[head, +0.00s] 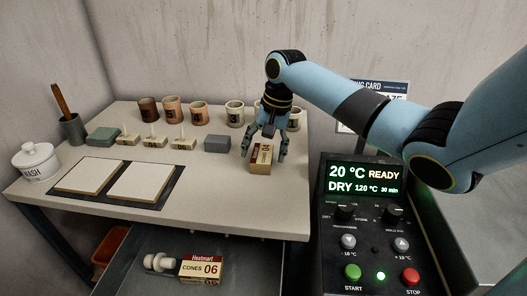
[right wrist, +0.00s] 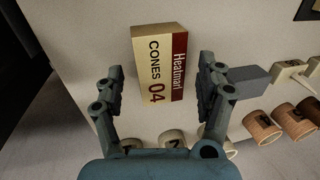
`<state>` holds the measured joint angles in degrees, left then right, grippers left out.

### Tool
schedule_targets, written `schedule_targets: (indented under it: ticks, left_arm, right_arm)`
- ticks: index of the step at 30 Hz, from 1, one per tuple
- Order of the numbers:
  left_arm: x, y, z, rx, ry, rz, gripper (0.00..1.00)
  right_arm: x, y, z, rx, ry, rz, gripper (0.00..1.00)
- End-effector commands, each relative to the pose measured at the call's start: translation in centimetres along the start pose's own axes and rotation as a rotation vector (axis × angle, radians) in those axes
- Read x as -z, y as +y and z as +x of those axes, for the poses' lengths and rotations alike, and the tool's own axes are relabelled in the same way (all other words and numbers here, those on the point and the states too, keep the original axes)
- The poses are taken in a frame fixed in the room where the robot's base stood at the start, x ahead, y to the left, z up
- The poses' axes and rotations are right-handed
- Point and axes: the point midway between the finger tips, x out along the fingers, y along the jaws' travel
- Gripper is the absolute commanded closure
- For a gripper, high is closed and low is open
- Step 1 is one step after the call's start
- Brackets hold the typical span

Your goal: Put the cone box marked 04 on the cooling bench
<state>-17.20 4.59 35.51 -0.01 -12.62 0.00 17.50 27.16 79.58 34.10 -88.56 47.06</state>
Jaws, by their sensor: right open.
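The cone box marked 04 (head: 261,157), cream with a dark red band, stands on the light bench (head: 220,173) near its right end. My right gripper (head: 265,148) is at the box, open, with its fingers around the box's back part in the head view. In the right wrist view the box (right wrist: 158,62) lies ahead of and partly between the open fingertips (right wrist: 160,75), with a gap on each side. I cannot tell whether this bench is the cooling bench. My left gripper is not in view.
A cone box marked 06 (head: 200,268) lies in an open drawer (head: 135,240) below. Several cups (head: 198,112) line the bench's back. A grey block (head: 217,143) sits left of my gripper. A control panel (head: 363,215) stands at right. Free bench lies in front of the box.

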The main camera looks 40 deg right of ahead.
Motion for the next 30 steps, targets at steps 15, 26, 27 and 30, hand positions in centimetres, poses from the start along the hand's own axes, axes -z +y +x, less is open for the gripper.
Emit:
schedule_targets:
  ticks: [15, 26, 27, 30]
  left_arm:
    - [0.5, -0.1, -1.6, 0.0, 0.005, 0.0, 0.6]
    - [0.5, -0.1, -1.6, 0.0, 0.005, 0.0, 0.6]
    - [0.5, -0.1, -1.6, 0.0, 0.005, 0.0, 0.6]
    - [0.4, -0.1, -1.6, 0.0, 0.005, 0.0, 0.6]
  right_arm:
    - [0.1, -0.1, -10.3, 0.002, 0.003, -0.001, 0.27]
    - [0.0, 0.0, -11.4, 0.002, 0.0, -0.001, 0.27]
    - [0.0, 0.0, -11.4, 0.002, 0.0, -0.001, 0.27]
    - [0.0, 0.0, -11.4, 0.002, 0.0, -0.001, 0.27]
